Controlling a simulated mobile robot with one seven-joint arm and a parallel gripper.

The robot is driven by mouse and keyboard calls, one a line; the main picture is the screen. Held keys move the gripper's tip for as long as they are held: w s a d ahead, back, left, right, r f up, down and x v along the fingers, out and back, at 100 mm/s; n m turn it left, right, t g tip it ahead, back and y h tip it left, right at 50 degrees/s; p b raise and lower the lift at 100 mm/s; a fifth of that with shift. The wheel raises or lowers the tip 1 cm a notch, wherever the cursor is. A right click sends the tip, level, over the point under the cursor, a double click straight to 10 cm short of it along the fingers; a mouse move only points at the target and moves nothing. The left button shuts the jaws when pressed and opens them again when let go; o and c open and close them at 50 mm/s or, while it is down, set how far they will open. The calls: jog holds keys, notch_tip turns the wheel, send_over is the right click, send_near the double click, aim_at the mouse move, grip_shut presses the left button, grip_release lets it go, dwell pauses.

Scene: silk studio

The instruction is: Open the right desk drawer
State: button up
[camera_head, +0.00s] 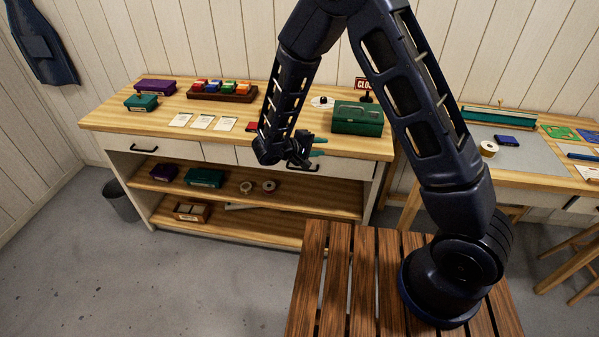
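The wooden-topped desk (225,142) stands against the wall. Its right drawer (345,167) has a pale front and looks shut. The drawer's dark handle (304,168) shows just below my gripper. My gripper (319,146) is in front of the desk's front edge, near the right drawer. Its two teal-tipped fingers are apart, with nothing seen between them. I cannot tell how far it is from the handle in depth. My arm hides part of the drawer's left side.
The left drawer (175,152) looks shut. A green box (357,119) stands on the desktop above the right drawer. Open shelves (300,192) below hold boxes and rolls. A slatted wooden surface (318,285) lies in front, and a second table (530,153) stands right.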

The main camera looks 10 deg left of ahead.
jog(key=s+a+f+n+t+y, duration=0.45)
jog(key=s+a+f, duration=0.25)
jog(key=a+f, duration=0.5)
jog(key=d+x, duration=0.1)
jog(key=x, duration=1)
jog(key=shift+s+t+h, duration=0.2)
jog(key=shift+t+h, duration=0.15)
jog(key=shift+r, duration=0.1)
grip_shut()
